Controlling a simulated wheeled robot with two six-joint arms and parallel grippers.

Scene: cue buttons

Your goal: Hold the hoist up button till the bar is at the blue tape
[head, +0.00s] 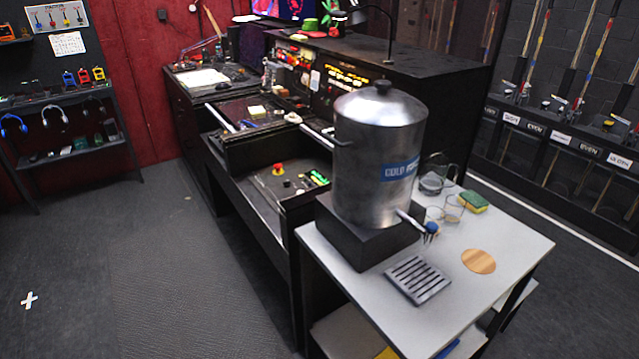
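A control desk (262,205) stands mid-view with a low, dark front panel. On it sit a red button (278,169) on a yellow base and a small box with green parts (318,178). I cannot read which control is hoist up. At the right, upright ropes or poles (593,45) with coloured bands run down to a labelled rack (560,140). I cannot pick out the bar or tell its blue tape. Neither of my grippers is in view.
A steel urn (378,150) on a black block stands on a white-topped table (345,290) in front, with a drip grate (418,279), glass jug (437,176), sponge (474,202) and wooden coaster (478,261). A headphone shelf (70,155) is left.

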